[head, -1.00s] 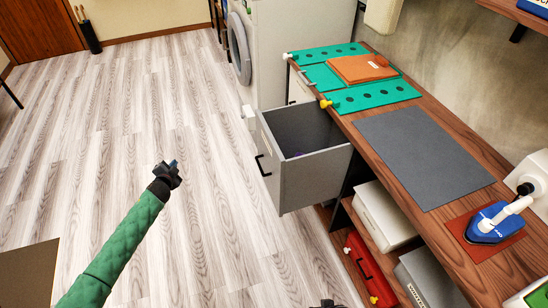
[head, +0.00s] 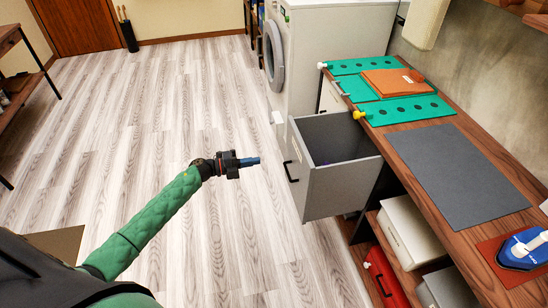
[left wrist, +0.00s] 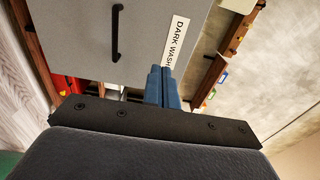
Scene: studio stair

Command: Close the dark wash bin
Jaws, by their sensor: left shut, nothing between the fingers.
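The dark wash bin (head: 335,188) is a grey drawer-like bin pulled out from under the wooden counter, with its top open. Its front has a black handle (head: 292,172). In the left wrist view the grey front (left wrist: 75,35) shows a white label reading "DARK WASH" (left wrist: 176,42) and the black handle (left wrist: 116,30). My left gripper (head: 252,161) is shut and empty, to the left of the bin front and pointing at it, with a gap between them in the head view. In the left wrist view its blue fingertips (left wrist: 162,84) overlap the lower edge of the front near the label. My right gripper is not in view.
A wooden counter (head: 505,210) runs along the right with green mats, a folded orange cloth (head: 397,82), a grey mat (head: 455,174) and a blue iron (head: 522,250). A white washer (head: 335,50) stands behind the bin. The floor left of the bin is clear.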

